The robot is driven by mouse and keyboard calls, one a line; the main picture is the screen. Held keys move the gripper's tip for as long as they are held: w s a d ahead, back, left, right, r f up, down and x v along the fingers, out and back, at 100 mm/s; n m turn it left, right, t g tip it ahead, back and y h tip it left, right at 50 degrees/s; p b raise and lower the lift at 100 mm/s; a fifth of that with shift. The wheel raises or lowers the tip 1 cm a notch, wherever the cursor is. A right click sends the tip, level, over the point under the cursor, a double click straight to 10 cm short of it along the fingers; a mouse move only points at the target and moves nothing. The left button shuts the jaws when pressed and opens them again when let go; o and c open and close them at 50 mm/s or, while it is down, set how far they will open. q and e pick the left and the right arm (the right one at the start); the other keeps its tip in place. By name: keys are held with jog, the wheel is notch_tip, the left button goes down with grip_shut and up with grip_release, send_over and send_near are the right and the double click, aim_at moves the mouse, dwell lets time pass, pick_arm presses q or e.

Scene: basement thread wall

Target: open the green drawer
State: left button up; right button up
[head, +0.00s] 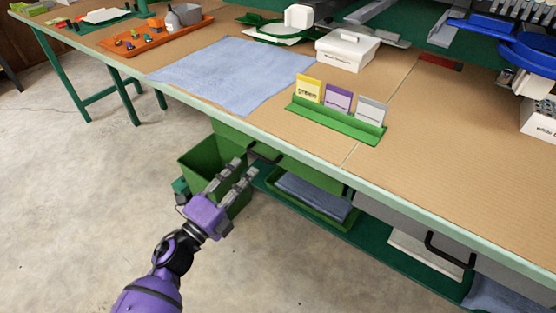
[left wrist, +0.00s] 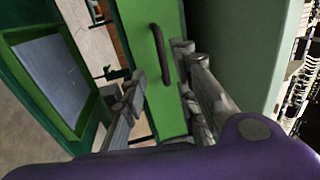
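The green drawer (head: 295,167) sits under the front edge of the workbench, its front seemingly flush with the bench. Its dark bar handle (head: 265,153) shows just beyond my left gripper (head: 243,168). My left gripper is open and empty, its two grey fingers pointing at the handle. In the left wrist view, the green drawer front (left wrist: 163,108) lies ahead, with the black handle (left wrist: 160,55) between and beyond the spread fingers (left wrist: 160,76). I see no finger touching the handle. My right gripper is in neither view.
A green bin (head: 197,160) stands below, left of the drawer. A green tray with folded blue cloth (head: 312,195) is on the lower shelf. A grey drawer with a black handle (head: 450,252) is to the right. A green card holder (head: 335,120) and blue mat (head: 235,72) lie on the bench.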

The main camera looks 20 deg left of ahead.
aim_at(259, 155)
pick_arm(q)
jog(key=x, duration=0.7)
jog(key=shift+r, duration=0.2)
grip_shut()
